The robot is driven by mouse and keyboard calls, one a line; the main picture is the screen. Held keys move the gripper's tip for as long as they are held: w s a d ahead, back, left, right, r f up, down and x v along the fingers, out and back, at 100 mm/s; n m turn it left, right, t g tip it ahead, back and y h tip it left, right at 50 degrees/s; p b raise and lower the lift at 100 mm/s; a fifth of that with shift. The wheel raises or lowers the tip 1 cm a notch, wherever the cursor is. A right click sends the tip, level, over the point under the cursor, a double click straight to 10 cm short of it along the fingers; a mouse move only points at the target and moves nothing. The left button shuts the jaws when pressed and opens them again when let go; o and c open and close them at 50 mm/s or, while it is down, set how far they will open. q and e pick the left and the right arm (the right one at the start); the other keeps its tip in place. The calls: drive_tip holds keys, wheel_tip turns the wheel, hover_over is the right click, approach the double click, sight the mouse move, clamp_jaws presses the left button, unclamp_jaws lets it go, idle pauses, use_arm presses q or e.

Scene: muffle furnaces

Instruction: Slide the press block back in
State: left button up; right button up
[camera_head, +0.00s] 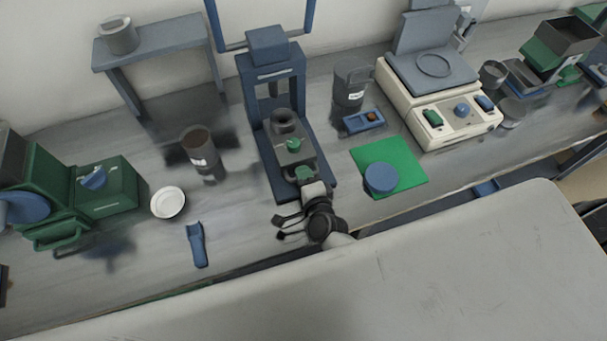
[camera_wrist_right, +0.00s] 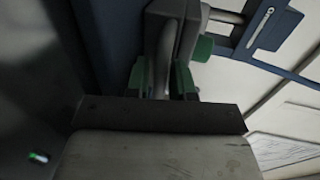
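The press (camera_head: 270,85) is a tall blue frame on the worktop. Its grey press block (camera_head: 296,157) with a green knob (camera_head: 294,144) sits low at the front of the press, under a dark round part. In the right wrist view the grey block (camera_wrist_right: 176,22) and the green knob (camera_wrist_right: 203,48) show close up. My right gripper (camera_head: 304,176) is at the front of the block. In the wrist view its green fingertips (camera_wrist_right: 160,80) stand on either side of a light grey bar; whether they pinch it is unclear. My left gripper is out of view.
A blue tool (camera_head: 197,244), white dish (camera_head: 168,202) and dark cup (camera_head: 200,146) lie left of the press. On the right are a grey cup (camera_head: 350,83), small blue tray (camera_head: 363,122), green mat (camera_head: 405,160) with a blue disc (camera_head: 381,178), and cream device (camera_head: 450,125).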

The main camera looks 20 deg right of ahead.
drive_tip(key=shift+w, duration=0.15)
drive_tip(key=shift+s, duration=0.4)
drive_tip(key=s, duration=0.3)
drive_tip(key=s+r+b, duration=0.1)
drive_tip(key=s, duration=0.4)
drive_tip(key=shift+s+d+r, duration=0.15)
drive_tip(key=shift+s+r, duration=0.15)
drive_tip(key=shift+s, duration=0.05)
drive_tip(key=shift+s+r, duration=0.25)
drive_tip(key=shift+s, duration=0.4)
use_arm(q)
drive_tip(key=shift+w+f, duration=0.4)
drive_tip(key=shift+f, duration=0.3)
